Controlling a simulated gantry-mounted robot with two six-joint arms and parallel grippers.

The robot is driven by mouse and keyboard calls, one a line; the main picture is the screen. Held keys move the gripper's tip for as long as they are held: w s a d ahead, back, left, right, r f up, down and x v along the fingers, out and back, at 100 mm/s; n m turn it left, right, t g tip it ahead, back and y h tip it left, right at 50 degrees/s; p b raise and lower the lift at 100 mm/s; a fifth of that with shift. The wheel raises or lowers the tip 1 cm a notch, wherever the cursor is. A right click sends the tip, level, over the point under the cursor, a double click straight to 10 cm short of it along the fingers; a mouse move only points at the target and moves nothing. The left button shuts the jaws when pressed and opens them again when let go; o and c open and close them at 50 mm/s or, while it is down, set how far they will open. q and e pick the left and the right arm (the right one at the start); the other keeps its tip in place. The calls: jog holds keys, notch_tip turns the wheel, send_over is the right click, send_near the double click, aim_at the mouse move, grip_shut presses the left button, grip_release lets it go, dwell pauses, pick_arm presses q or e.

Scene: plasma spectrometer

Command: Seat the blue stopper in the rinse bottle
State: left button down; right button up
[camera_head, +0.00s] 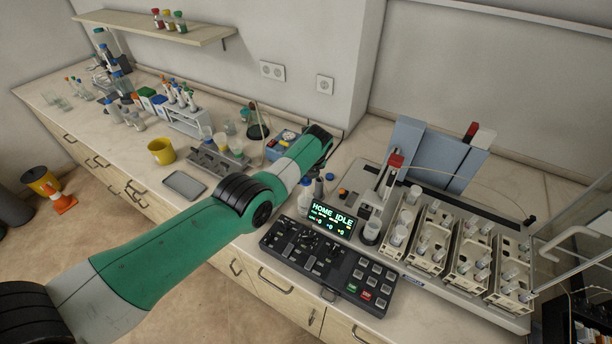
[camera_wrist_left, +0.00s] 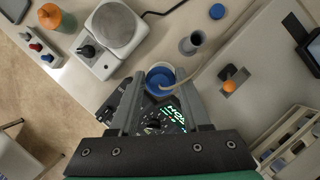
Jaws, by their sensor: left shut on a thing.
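My left gripper (camera_wrist_left: 160,88) points down, its two fingers seen in the left wrist view. They are shut on what looks like the blue stopper (camera_wrist_left: 160,72), a round blue piece with a pale curved tube beside it. In the head view a pale bottle (camera_head: 305,200), which appears to be the rinse bottle, stands just left of the display; my forearm hides most of the gripper above it. The stopper lines up over the bottle in the wrist view, but I cannot tell how deep it sits. My right gripper is not in view.
A grey cylinder (camera_wrist_left: 192,43) and a blue disc (camera_wrist_left: 217,11) stand close by. An orange knob (camera_wrist_left: 229,86) is on the instrument. The lit display (camera_head: 332,218) and control panel (camera_head: 325,267) are at the right. A stirrer (camera_wrist_left: 115,30) stands beyond the fingers.

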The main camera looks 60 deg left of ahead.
pick_arm(q)
jog(key=shift+f+b, duration=2.4)
jog(key=shift+f, duration=0.2)
jog(key=shift+c, duration=1.4)
grip_release()
jog(key=p+v, duration=0.4)
jog(key=shift+a+r+p, duration=0.1)
jog(key=shift+a+p, duration=0.05)
jog(key=shift+p, duration=0.15)
jog(key=p+v, duration=0.2)
jog(key=v, duration=0.5)
jog(key=shift+d+r, duration=0.2)
jog(key=shift+d, duration=0.1)
